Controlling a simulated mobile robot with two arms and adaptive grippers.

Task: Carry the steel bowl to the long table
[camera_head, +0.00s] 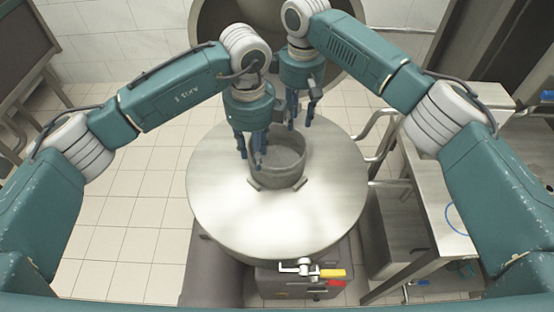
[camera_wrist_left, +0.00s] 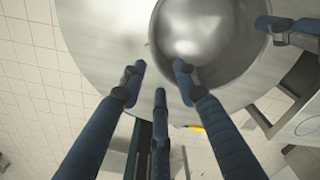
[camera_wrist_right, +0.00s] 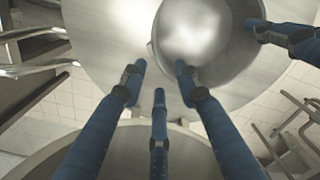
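The steel bowl (camera_head: 285,161) stands upright on the round steel top (camera_head: 225,205) in the middle of the head view. It also shows in the left wrist view (camera_wrist_left: 205,40) and right wrist view (camera_wrist_right: 205,38). My left gripper (camera_head: 251,160) is at the bowl's left side, its fingers spread around the rim. My right gripper (camera_head: 298,124) is at the bowl's far side, also with spread fingers at the rim. Contact with the bowl's wall cannot be told. A long steel table (camera_head: 446,236) stands at the right, partly behind my right arm.
A valve with a yellow handle (camera_head: 332,273) sticks out below the front of the round top. Bent metal pipes (camera_head: 375,150) stand between the round top and the right table. A large round vessel (camera_head: 212,22) is behind. Tiled floor (camera_head: 125,215) is free at left.

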